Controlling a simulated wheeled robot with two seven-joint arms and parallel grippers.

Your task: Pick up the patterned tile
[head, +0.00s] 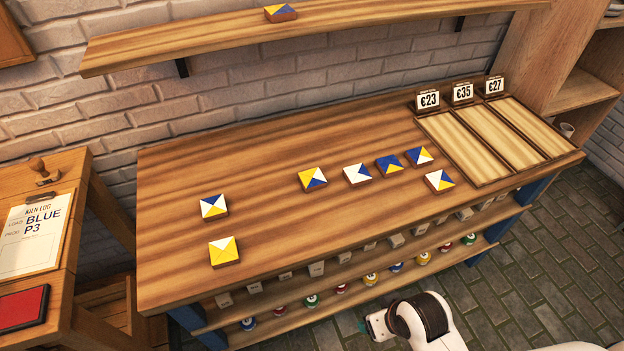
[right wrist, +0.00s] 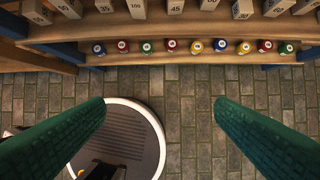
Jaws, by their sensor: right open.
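Several square patterned tiles in blue, white and yellow triangles lie apart on the wooden table (head: 270,190) in the head view. On the left are a blue, white and yellow tile (head: 213,206) and a yellow and white tile (head: 224,250). Towards the middle are tiles (head: 312,178), (head: 357,174) and (head: 389,165); at the right are tiles (head: 419,156) and (head: 439,180). Another tile (head: 280,12) sits on the wall shelf. My right gripper (right wrist: 160,112) is open and empty, its green fingers wide apart over the floor, below the table's front edge. My left gripper is out of view.
Three wooden trays (head: 470,148) with price cards stand at the table's right end. Lower shelves hold grey blocks and small coloured jars (right wrist: 196,46). A side table with a log sheet (head: 35,232) and red pad (head: 22,308) stands left.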

